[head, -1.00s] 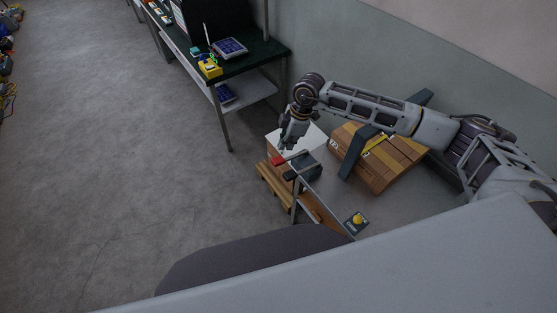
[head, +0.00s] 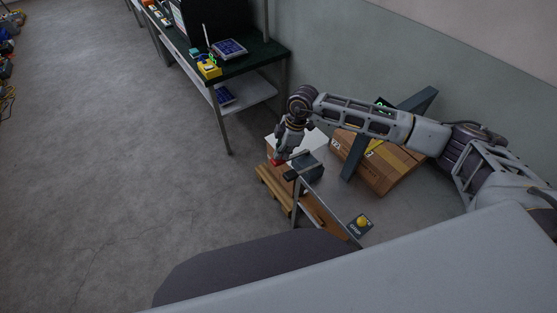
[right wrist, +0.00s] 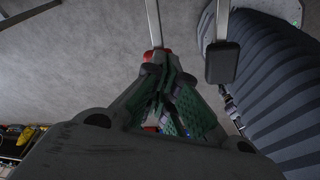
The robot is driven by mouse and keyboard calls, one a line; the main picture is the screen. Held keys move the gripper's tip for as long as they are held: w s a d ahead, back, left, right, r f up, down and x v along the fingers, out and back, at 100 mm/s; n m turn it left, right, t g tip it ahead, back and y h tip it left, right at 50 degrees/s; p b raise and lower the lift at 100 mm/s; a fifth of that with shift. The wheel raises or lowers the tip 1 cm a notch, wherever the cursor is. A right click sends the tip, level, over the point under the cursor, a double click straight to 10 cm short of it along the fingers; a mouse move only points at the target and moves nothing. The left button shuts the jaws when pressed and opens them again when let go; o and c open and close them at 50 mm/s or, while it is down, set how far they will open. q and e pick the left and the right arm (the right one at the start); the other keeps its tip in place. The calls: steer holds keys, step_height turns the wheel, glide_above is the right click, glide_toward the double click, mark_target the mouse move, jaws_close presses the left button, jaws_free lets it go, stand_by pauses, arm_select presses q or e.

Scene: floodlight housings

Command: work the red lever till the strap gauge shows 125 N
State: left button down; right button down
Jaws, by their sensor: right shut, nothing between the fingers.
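The red lever's end (head: 276,162) shows at the strapping stand beside the carton. My right gripper (head: 281,156) is shut and empty, pointing down with its fingertips right at the red end. In the right wrist view the red end (right wrist: 150,55) on a metal bar shows just beyond the fingertips (right wrist: 164,76); whether they touch cannot be told. A black-gripped metal bar (right wrist: 221,62) lies to the right there. No readable strap gauge shows in either view. My left gripper is not in view.
A brown carton (head: 393,166) stands behind the stand, near the wall. A small panel with a yellow knob (head: 362,222) is at its near right. A dark workbench (head: 248,62) with devices stands at the back.

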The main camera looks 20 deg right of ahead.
mark_target(283, 161)
stand_by(0.4)
steer(key=shift+d+b+x, duration=0.2)
steer(key=shift+b+x, duration=0.2)
steer(key=shift+x, duration=0.35)
steer(key=shift+d+b+x, duration=0.15)
steer(key=shift+b+x, duration=0.3)
steer(key=shift+x, duration=0.3)
steer(key=shift+d+b+x, duration=0.2)
steer(key=shift+b+x, duration=0.2)
steer(key=shift+x, duration=0.35)
steer(key=shift+s, duration=0.1)
steer(key=shift+d, duration=0.1)
steer(key=shift+s+d+r+p, duration=0.15)
steer(key=shift+d+p, duration=0.1)
steer(key=shift+d, duration=0.25)
steer(key=shift+d+r+p, duration=0.15)
steer(key=shift+d+p, duration=0.15)
steer(key=shift+d, duration=0.15)
steer(key=shift+s+d+r+p, duration=0.15)
steer(key=shift+d+p, duration=0.1)
steer(key=shift+d, duration=0.25)
steer(key=shift+w, duration=0.15)
